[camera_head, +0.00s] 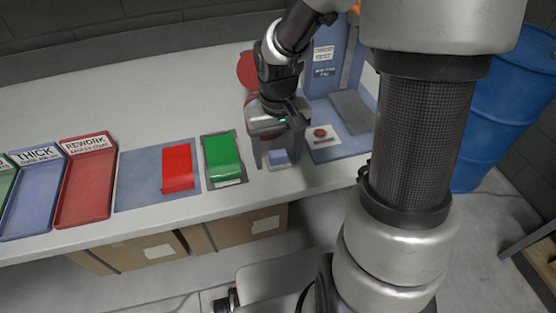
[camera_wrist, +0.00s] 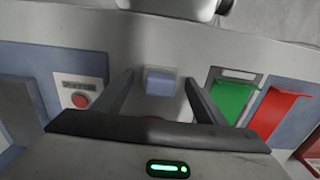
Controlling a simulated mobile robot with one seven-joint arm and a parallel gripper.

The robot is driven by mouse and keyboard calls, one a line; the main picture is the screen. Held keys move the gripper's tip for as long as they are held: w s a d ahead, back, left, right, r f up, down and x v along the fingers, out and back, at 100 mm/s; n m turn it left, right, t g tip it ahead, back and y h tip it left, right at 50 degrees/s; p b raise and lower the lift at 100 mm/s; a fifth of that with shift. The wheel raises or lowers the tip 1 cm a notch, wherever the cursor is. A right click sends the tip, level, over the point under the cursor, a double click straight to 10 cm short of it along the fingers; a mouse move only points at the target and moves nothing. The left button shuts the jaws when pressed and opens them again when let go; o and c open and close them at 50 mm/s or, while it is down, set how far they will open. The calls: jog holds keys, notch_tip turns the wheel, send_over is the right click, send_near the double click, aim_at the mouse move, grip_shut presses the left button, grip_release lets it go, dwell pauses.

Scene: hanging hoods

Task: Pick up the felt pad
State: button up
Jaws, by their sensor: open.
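A small pale blue block (camera_head: 278,156), which looks like the felt pad, sits on a small light plate near the table's front edge. It also shows in the wrist view (camera_wrist: 160,82), at upper centre. My gripper (camera_head: 279,162) is open above the block, with one finger to each side of it. In the wrist view the open fingers (camera_wrist: 158,78) show the block between them, with gaps on both sides. I cannot tell the exact height of the fingertips over the table. Nothing is held.
Left of my gripper lie a green piece (camera_head: 222,155) and a red piece (camera_head: 177,168). Farther left are the red REWORK tray (camera_head: 84,190) and blue THICK tray (camera_head: 45,190). A red button (camera_head: 320,133) and a test stand (camera_head: 325,80) are to the right. A blue barrel (camera_head: 505,110) stands beyond.

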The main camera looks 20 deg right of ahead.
aim_at(278, 152)
jog(key=c, duration=1.1)
notch_tip(278, 152, up, 10)
jog(key=shift+r+p, duration=0.1)
jog(key=shift+p, duration=1.15)
jog(key=shift+c, duration=0.2)
